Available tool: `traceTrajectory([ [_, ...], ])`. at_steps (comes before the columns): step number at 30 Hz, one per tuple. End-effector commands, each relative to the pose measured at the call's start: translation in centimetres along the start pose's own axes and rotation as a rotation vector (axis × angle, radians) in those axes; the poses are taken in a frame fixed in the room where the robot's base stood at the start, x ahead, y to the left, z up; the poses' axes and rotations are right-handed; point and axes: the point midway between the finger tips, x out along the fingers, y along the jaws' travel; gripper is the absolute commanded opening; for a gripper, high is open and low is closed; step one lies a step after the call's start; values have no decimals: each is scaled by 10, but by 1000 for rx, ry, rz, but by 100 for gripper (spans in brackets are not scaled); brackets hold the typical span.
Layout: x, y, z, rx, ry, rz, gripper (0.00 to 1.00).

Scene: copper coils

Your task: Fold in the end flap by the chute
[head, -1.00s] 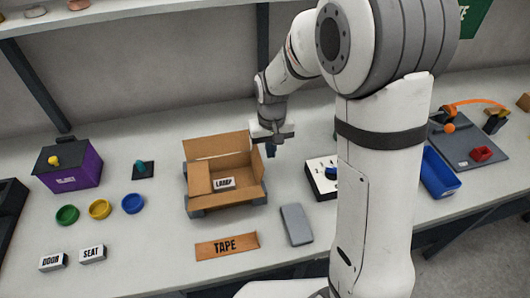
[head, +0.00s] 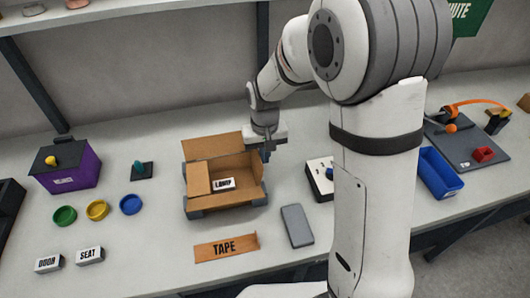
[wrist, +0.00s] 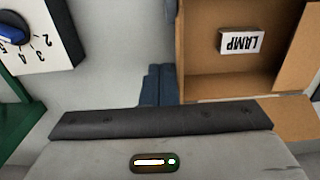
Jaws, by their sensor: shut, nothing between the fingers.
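An open cardboard box (head: 226,199) sits in a grey holder at the middle of the table. Inside it lies a white LAMP block (head: 224,184), also visible in the wrist view (wrist: 242,41). The back flap (head: 212,146) stands up and leans outward. The left end flap (head: 198,179) lies inward over the box's left end. The right end flap, on the chute side, is hard to make out; I cannot tell its angle. My gripper (head: 266,156) is shut and empty at the box's right rear edge. In the wrist view its fingers (wrist: 158,84) are just outside the box wall.
A dial box (head: 319,178) stands right of my gripper. A grey slab (head: 297,226) and a TAPE strip (head: 226,248) lie in front. A green CHUTE sign (head: 472,17) hangs at the far right. A blue bin (head: 440,173) stands right of my arm.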

Motion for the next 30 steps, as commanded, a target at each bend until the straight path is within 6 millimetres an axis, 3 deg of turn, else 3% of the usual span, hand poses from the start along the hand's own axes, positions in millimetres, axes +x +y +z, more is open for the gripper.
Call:
traceTrajectory([
  [11, -2, -3, 0, -1, 0, 0, 0],
  [30, -16, -40, 0, -1, 1, 0, 0],
])
